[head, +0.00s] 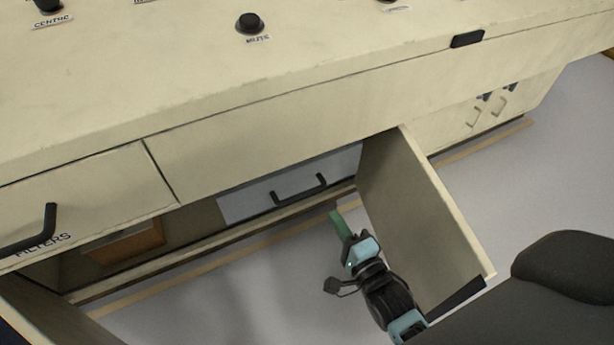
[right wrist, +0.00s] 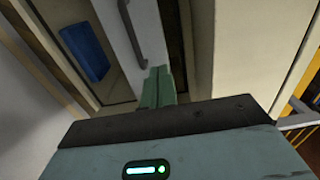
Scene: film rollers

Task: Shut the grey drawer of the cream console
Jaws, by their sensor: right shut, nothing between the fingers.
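The grey drawer (head: 242,203) with a black bar handle (head: 299,190) sits low inside the open cabinet of the cream console (head: 270,125). How far it stands out is hard to tell. In the right wrist view, its pale front (right wrist: 117,35) and dark handle show just ahead of the fingers. My right gripper (head: 337,220) is shut and empty. Its green fingertips are below and right of the handle, near the cabinet's front sill and the open right door; they also show in the wrist view (right wrist: 158,86). Contact with the drawer is not clear. My left gripper is out of view.
An open cabinet door (head: 415,220) stands close to the right of my right arm. Another open door (head: 45,315) is at lower left. A brown box (head: 125,243) is inside the cabinet. A FILTERS drawer (head: 90,195) is at upper left. A dark seat (head: 565,280) is at right.

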